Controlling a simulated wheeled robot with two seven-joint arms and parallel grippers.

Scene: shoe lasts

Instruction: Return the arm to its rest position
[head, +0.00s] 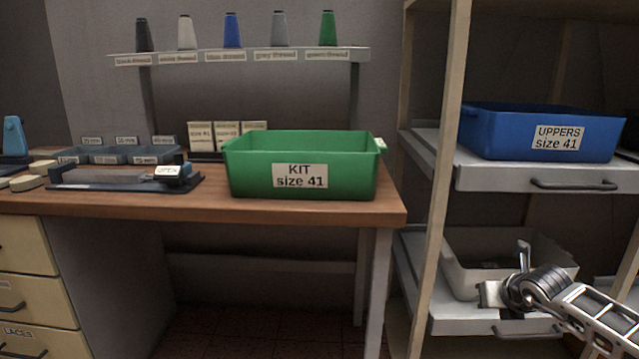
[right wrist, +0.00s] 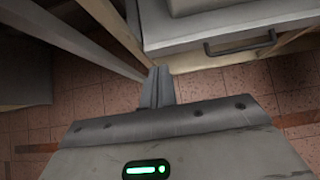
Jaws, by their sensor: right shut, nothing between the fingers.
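My right arm comes in from the lower right of the head view, in front of the lower part of the shelf rack. Its gripper (head: 490,293) is in front of the grey bin on the lower shelf. In the right wrist view my right gripper (right wrist: 158,75) is shut and empty, with its fingers together over the tiled floor, close to the rack's frame. My left gripper is not in view.
A green kit bin (head: 300,184) stands on the workbench (head: 210,204). A blue uppers bin (head: 500,135) sits on the upper shelf, and a grey bin (head: 462,278) on the lower one. A wooden post (head: 440,200) stands between bench and shelves.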

